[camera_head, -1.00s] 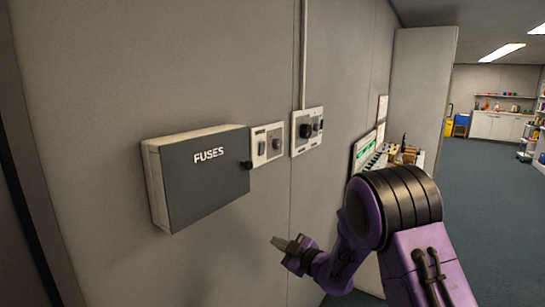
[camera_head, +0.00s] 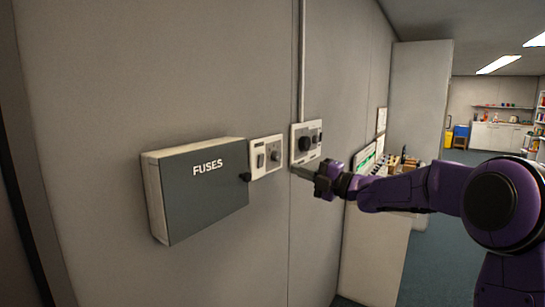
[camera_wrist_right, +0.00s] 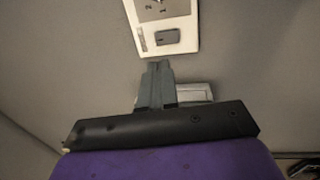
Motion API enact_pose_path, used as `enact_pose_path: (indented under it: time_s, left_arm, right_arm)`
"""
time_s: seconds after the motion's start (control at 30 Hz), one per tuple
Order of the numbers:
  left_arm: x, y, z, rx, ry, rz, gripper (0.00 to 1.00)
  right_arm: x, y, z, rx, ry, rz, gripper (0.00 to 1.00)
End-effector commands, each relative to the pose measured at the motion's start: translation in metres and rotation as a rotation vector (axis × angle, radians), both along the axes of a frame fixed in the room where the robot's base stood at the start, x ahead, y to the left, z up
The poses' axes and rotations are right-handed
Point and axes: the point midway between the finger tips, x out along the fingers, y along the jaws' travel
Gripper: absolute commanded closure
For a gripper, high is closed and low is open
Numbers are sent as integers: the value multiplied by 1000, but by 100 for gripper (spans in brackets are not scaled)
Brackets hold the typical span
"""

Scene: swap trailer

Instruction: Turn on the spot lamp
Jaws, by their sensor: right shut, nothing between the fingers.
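No spot lamp can be made out. A pale switch panel (camera_head: 266,168) on the wall carries a dark rocker and a small round knob. In the right wrist view, the shut fingers (camera_wrist_right: 157,66) point at a pale panel (camera_wrist_right: 184,42) with a dark rocker (camera_wrist_right: 168,37) and the numbers 1 and 2. My left gripper is out of view.
A grey fuse box (camera_head: 207,208) marked FUSES juts from the wall on the left, with a black knob at its right edge. A conduit (camera_head: 302,60) runs up the wall. A pale cabinet (camera_head: 376,250) with items on top stands behind my right arm.

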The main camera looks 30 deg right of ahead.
Motion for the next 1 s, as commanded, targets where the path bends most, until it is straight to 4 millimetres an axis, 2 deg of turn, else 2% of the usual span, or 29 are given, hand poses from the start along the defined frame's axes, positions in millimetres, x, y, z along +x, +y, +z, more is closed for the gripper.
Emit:
enact_pose_path:
  time_s: [0.03,0.2,0.4,0.57,0.9,1.0]
  left_arm:
    - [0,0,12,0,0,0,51]
    - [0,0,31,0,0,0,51]
    - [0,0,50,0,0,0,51]
    - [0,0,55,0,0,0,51]
    - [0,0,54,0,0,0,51]
    - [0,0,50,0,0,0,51]
  right_arm:
    - [10,4,7,1,3,1,100]
    - [44,18,12,0,2,1,100]
    - [76,31,16,1,2,0,100]
    - [87,36,16,1,0,0,100]
    - [89,37,14,0,0,0,100]
    - [96,45,14,-5,-1,10,100]
